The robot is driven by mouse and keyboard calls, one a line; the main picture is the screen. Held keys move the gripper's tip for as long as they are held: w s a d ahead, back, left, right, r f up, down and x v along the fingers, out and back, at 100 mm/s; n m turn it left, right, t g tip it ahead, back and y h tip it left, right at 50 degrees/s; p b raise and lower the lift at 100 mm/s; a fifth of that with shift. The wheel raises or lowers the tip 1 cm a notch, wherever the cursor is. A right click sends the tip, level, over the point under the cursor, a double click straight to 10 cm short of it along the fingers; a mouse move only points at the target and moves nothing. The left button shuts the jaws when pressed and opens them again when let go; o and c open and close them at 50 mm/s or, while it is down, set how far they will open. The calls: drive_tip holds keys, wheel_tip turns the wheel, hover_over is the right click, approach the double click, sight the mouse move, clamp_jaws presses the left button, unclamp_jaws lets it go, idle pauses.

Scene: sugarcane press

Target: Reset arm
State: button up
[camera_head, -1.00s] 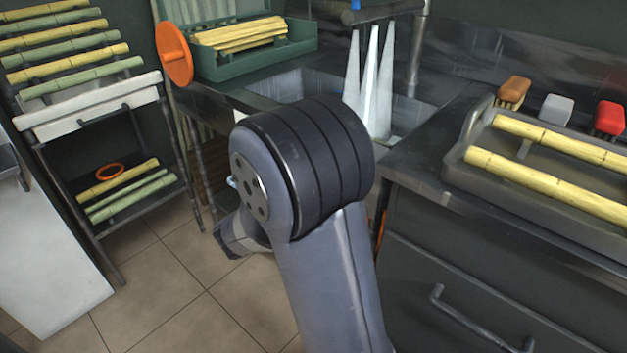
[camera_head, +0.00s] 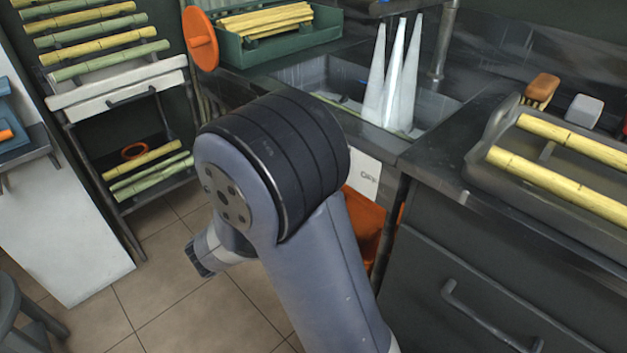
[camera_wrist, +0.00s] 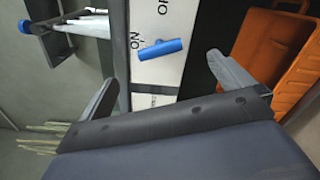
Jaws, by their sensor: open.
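My gripper (camera_wrist: 165,95) shows in the wrist view with its two fingers spread wide apart and nothing between them. Beyond the fingers is a white panel (camera_wrist: 158,40) marked ON and OFF, with a blue handle (camera_wrist: 160,49) on it. The gripper stands apart from the panel. In the head view my arm is bent in the middle of the picture and hides the gripper's fingertips. Part of the white panel (camera_head: 363,175) marked OFF shows to the right of my arm.
An orange bin (camera_head: 366,228) is below the sink (camera_head: 335,82). A rack (camera_head: 62,103) of cane stands at the left, with a green crate (camera_head: 235,52) behind.

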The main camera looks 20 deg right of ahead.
drive_tip(key=shift+s+a, duration=0.15)
drive_tip(key=shift+a, duration=0.25)
drive_tip(key=b+x, duration=0.2)
drive_tip(key=x, duration=0.9)
drive_tip(key=shift+a, duration=0.1)
idle(0.3)
